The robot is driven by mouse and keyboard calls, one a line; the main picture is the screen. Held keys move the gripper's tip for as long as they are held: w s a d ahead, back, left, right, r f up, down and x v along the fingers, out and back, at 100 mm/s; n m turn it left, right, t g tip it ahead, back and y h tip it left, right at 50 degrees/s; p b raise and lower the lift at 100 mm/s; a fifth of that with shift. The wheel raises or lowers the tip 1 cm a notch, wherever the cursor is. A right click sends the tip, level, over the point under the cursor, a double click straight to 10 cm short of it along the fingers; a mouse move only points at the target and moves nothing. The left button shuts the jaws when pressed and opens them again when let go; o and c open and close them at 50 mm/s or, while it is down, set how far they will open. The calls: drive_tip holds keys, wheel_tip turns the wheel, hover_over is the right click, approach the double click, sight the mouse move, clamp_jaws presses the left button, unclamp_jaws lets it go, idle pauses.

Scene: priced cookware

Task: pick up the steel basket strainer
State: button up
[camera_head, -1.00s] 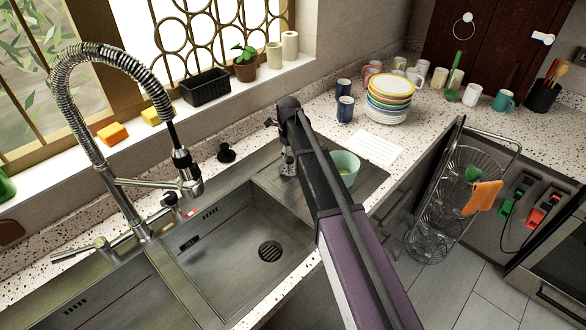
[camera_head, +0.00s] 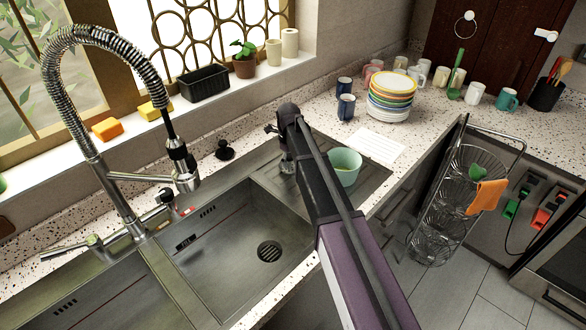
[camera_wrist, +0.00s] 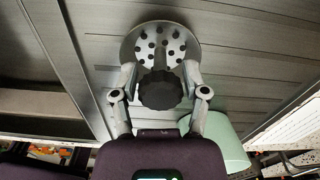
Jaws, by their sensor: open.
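The steel basket strainer (camera_wrist: 148,42) is in the wrist view at upper centre, a round steel disc with dark holes. A black ridged knob (camera_wrist: 160,90) lies in front of it, seemingly part of it. My gripper (camera_wrist: 160,74) is open, with one finger on each side of the knob, near the disc's lower edge. I cannot tell whether the fingers touch it. In the head view my gripper (camera_head: 287,162) is low over the ribbed drainboard, partly behind my arm. The strainer cannot be made out there.
A mint bowl (camera_head: 345,168) stands on the drainboard close to the right of my gripper, also showing in the wrist view (camera_wrist: 228,143). The sink basin (camera_head: 235,240) and tall spring tap (camera_head: 110,190) are left. Stacked plates (camera_head: 388,98) and mugs stand behind right.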

drive_tip(key=shift+f, duration=0.45)
idle(0.3)
clamp_jaws()
